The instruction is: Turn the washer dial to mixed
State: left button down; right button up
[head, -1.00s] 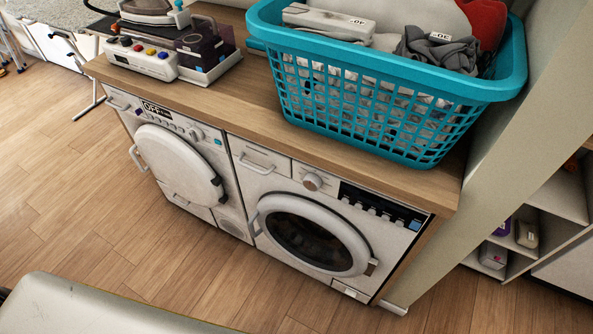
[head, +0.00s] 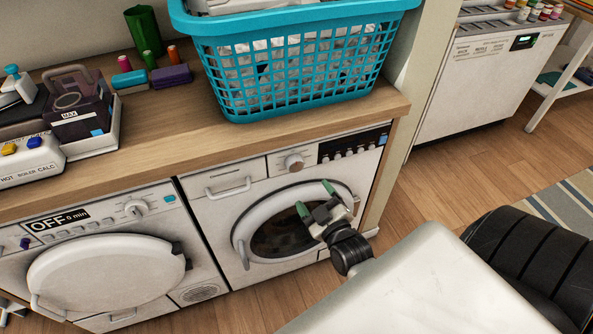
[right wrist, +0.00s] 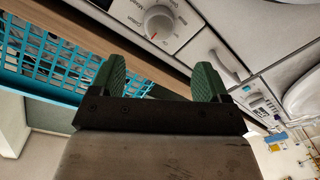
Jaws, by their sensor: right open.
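The washer (head: 310,190) is the right-hand machine, with a round dark glass door. Its dial (head: 294,162) is a round pale knob on the top panel, left of the black display strip. My right gripper (head: 315,198) has green fingers and is open and empty. It is in front of the washer door, below and slightly right of the dial, apart from it in the picture. In the right wrist view the dial (right wrist: 158,24) shows beyond the open fingers (right wrist: 158,80), with a red mark and small lettering around it. My left gripper is not in view.
A dryer (head: 100,270) with an "OFF" display and its own knob (head: 135,209) stands left of the washer. A wooden counter (head: 170,155) above carries a turquoise laundry basket (head: 300,80) and a steam iron station (head: 30,160).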

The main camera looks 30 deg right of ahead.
aim_at(297, 167)
jog(key=w, duration=0.3)
jog(key=w+d, duration=0.1)
jog(key=w, duration=0.5)
jog(key=shift+w+d, duration=0.25)
jog(key=shift+d, duration=0.1)
jog(key=shift+w+d+f, duration=0.1)
jog(key=shift+w, duration=0.3)
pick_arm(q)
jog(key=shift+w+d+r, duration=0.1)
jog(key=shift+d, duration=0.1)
pick_arm(e)
jog(key=c, duration=0.9)
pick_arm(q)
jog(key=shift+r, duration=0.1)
pick_arm(e)
jog(key=shift+m, duration=0.3)
